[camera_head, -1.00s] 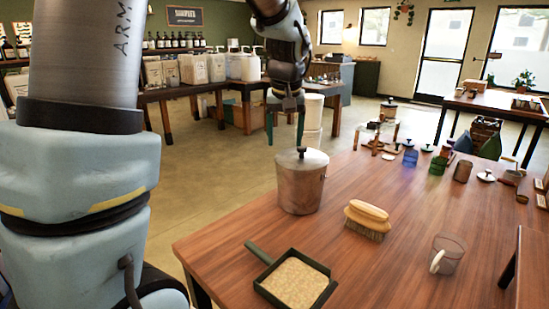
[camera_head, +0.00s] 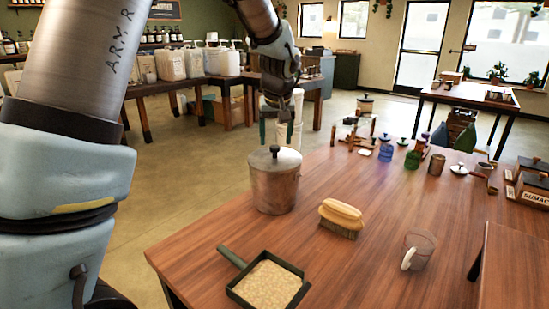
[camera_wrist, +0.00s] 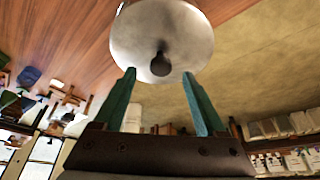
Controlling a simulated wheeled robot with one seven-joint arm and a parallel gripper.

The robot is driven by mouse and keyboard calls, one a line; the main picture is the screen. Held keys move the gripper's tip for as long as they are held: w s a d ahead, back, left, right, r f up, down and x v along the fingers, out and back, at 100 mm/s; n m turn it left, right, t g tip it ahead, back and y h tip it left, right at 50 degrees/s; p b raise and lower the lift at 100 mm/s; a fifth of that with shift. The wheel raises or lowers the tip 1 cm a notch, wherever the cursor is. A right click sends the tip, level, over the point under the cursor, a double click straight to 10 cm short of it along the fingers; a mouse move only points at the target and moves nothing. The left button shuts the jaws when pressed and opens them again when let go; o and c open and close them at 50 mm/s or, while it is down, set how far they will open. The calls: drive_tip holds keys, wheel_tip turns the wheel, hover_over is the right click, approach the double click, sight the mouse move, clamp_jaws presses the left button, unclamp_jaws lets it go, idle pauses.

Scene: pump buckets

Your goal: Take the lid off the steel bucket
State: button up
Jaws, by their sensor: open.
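The steel bucket (camera_head: 273,188) stands upright at the left edge of the wooden table. Its domed steel lid (camera_head: 284,156) sits on top, with a dark knob at the centre. In the wrist view the lid (camera_wrist: 185,35) fills the top middle, and its knob (camera_wrist: 160,64) shows just beyond the fingertips. My gripper (camera_head: 276,145) is above and around the knob's height in the head view, with its green fingers apart. In the wrist view my gripper (camera_wrist: 159,75) is open, with nothing between its fingers. It points toward the knob and lid.
A wooden brush (camera_head: 342,217) lies right of the bucket. A dustpan (camera_head: 266,284) with grain lies in front, and a clear mug (camera_head: 417,250) stands at the right. Several jars and small lids crowd the table's far end. The wooden table (camera_head: 370,270) is bare between these.

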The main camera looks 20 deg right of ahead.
sight(275, 147)
drive_tip(key=shift+x, duration=1.5)
drive_tip(key=shift+a, duration=0.1)
drive_tip(key=shift+c, duration=0.3)
clamp_jaws()
